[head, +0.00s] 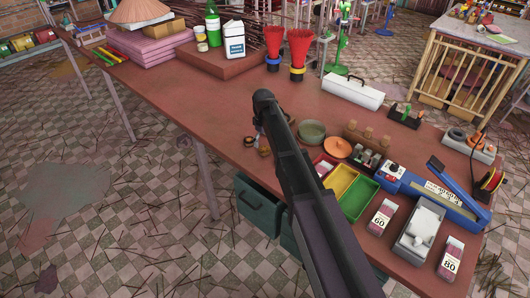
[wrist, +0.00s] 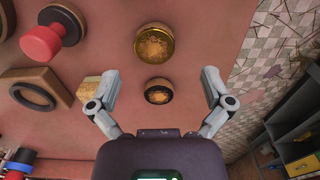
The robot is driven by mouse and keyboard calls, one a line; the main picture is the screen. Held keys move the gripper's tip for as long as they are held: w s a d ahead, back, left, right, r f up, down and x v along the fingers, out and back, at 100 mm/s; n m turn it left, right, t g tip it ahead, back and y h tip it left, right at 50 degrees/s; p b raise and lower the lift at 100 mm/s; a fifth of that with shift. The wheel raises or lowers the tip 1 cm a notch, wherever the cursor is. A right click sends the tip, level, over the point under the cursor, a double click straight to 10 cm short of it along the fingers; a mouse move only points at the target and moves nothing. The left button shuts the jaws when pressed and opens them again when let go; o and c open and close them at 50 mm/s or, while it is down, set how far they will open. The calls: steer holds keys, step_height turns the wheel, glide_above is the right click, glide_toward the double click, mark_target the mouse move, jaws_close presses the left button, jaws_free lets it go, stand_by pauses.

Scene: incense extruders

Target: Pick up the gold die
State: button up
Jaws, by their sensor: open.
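In the wrist view, a round gold die (wrist: 154,43) with a shiny rim lies on the red-brown table, ahead of my gripper. A smaller dark round piece with a brown-gold top (wrist: 158,91) sits nearer, between my spread fingers. My gripper (wrist: 160,78) is open and empty, with a finger on each side of the smaller piece and apart from it. In the head view, my gripper (head: 260,131) is mostly hidden by my arm, above the table near its front edge. Small brownish pieces (head: 264,151) show beside it there, too small to tell apart.
In the wrist view, a tan block (wrist: 90,91) is close to the left finger. A black ring-shaped piece (wrist: 38,90) and a red-and-black knob (wrist: 50,33) lie farther left. The table edge and floor are at right. Colored trays (head: 361,194) stand on the table.

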mark_target(264, 149)
steer(key=shift+w+d+f+b, duration=0.1)
steer(key=shift+w+f+b, duration=0.05)
steer(key=shift+f+b, duration=0.65)
steer(key=shift+w+f+b, duration=0.15)
steer(key=shift+f+b, duration=0.55)
steer(key=shift+f, duration=0.1)
steer(key=shift+f+b, duration=0.9)
steer(key=shift+f, duration=0.05)
steer(key=c, duration=1.4)
